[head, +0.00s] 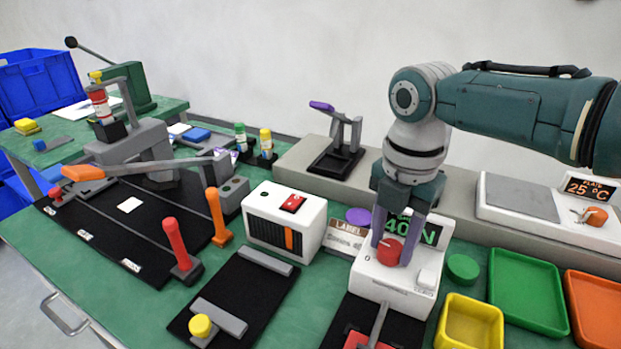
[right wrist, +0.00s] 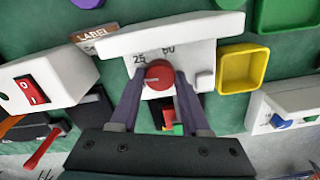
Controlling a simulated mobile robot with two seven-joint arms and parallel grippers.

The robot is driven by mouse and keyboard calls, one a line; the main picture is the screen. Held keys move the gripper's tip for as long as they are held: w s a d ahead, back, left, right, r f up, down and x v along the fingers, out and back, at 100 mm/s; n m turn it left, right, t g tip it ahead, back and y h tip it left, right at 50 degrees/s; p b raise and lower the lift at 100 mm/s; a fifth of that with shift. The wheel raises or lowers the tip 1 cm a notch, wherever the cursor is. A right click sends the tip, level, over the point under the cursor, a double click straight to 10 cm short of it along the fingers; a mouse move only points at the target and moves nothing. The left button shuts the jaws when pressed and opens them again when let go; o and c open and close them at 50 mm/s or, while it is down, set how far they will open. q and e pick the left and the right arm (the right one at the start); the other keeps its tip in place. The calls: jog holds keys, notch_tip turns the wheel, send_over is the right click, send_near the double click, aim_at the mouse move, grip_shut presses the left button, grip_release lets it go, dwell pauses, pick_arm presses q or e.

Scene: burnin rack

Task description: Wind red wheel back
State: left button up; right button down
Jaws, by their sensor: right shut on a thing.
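The red wheel (head: 386,247) is a round knob on the front of a white unit (head: 395,281) with a green "40 N" display, partly covered by my gripper. In the right wrist view the red wheel (right wrist: 158,75) shows a pale pointer line, with "25" and "50" marks above it. My right gripper (head: 394,248) points down at the wheel with one finger on each side. It is shut on the wheel, and the right wrist view shows the gripper (right wrist: 159,84) straddling it. My left gripper is not in view.
A white box with a red switch (head: 292,203) stands left of the unit. A yellow tray (head: 470,321), a green tray (head: 527,289) and an orange tray (head: 595,306) lie to the right. A green round button (head: 463,267) sits close beside the unit. Levers stand at the left.

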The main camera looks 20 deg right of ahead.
aim_at(391, 247)
jog(key=n, duration=0.4)
jog(key=shift+b, duration=0.4)
jog(key=shift+n+b, duration=0.3)
jog(key=shift+n, duration=1.4)
jog(key=c, duration=0.7)
grip_release()
jog(key=shift+o, duration=0.2)
notch_tip(391, 247, up, 10)
jog(key=p, duration=0.1)
jog(key=shift+p, duration=0.4)
